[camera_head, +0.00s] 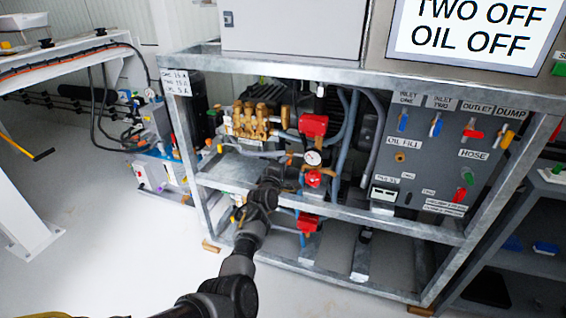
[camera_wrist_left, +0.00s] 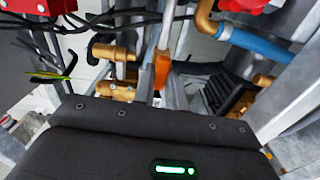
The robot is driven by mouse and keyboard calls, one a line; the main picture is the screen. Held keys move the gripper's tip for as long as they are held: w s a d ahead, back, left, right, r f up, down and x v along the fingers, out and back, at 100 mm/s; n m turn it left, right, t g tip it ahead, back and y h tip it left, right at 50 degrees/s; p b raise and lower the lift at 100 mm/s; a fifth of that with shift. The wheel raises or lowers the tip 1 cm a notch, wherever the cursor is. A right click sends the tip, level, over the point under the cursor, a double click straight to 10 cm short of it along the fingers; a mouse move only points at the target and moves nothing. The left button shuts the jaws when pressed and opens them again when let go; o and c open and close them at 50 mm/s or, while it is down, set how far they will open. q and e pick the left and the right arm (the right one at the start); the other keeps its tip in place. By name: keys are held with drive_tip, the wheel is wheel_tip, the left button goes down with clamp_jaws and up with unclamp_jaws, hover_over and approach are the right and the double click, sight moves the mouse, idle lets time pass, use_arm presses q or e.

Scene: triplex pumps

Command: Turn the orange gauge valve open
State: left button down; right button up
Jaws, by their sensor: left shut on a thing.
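The orange gauge valve handle (camera_wrist_left: 162,71) shows in the middle of the left wrist view, beside brass fittings (camera_wrist_left: 118,88). My left gripper (camera_wrist_left: 160,78) is shut on it, with its narrow grey fingers close around the handle. In the head view my left arm reaches up from the bottom, and the left gripper (camera_head: 285,166) is inside the pump frame, left of the round white gauge (camera_head: 313,158). The arm and wrist hide most of the handle there. My right gripper is in neither view.
A galvanised frame (camera_head: 330,207) surrounds the pumps, with a rail close to my left wrist. Red parts (camera_head: 313,126) and hoses crowd the gripper. A grey panel (camera_head: 420,150) with coloured valves stands to the right. The floor (camera_head: 110,240) at left is clear.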

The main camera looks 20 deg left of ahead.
use_arm(q)
drive_tip(key=shift+n, duration=0.3)
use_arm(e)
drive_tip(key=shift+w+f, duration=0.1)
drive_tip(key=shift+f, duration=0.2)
use_arm(q)
drive_tip(key=c, duration=1.4)
unclamp_jaws()
drive_tip(key=shift+c, duration=0.2)
